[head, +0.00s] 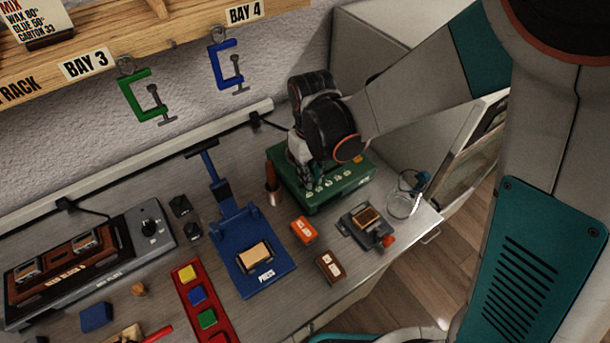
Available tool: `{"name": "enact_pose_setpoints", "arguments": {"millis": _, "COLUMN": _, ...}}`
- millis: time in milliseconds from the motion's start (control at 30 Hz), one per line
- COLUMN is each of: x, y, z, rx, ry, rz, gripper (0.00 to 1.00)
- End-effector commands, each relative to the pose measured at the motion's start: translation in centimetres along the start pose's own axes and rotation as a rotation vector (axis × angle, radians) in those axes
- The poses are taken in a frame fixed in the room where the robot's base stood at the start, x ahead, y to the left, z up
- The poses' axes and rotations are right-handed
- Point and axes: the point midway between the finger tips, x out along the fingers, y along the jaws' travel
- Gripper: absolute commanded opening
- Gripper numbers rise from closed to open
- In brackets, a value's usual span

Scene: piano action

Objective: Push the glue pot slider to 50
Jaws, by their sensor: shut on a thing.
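The green box (318,196) with a row of small pale marks on its top stands at the back right of the bench; it looks like the unit with the glue pot slider. My gripper (304,181) points down at the left part of this box's top, fingers together at its surface. The slider knob is hidden by the fingers, and its setting cannot be read. The marks run to the right of the fingertips.
A copper-coloured cup (273,197) holding a brown handle stands close left of the box. A blue press (262,277), an orange block (304,230), a brown block (328,266) and a small grey device (368,228) sit in front. Clamps (146,97) hang behind.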

Motion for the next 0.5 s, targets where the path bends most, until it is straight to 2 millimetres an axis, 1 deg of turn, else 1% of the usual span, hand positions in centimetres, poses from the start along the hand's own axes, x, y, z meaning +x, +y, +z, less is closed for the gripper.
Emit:
{"name": "enact_pose_setpoints", "arguments": {"millis": 33, "x": 0.08, "y": 0.59, "z": 0.0, "rx": 0.003, "ry": 0.0, "rz": 0.0, "gripper": 0.0}}
{"name": "enact_pose_setpoints", "arguments": {"millis": 67, "x": 0.07, "y": 0.75, "z": 0.01, "rx": 0.003, "ry": 0.0, "rz": 0.0, "gripper": 0.0}}
{"name": "enact_pose_setpoints", "arguments": {"millis": 300, "x": 0.03, "y": 0.7, "z": 0.0, "rx": 0.0, "ry": 0.0, "rz": 0.0, "gripper": 0.0}}
{"name": "enact_pose_setpoints", "arguments": {"millis": 333, "x": 0.03, "y": 0.7, "z": 0.0, "rx": 0.0, "ry": 0.0, "rz": 0.0, "gripper": 0.2}}
{"name": "enact_pose_setpoints", "arguments": {"millis": 400, "x": 0.03, "y": 0.7, "z": 0.0, "rx": 0.0, "ry": 0.0, "rz": 0.0, "gripper": 0.33}}
{"name": "enact_pose_setpoints", "arguments": {"millis": 500, "x": 0.02, "y": 0.69, "z": 0.0, "rx": 0.0, "ry": 0.0, "rz": 0.0, "gripper": 0.33}}
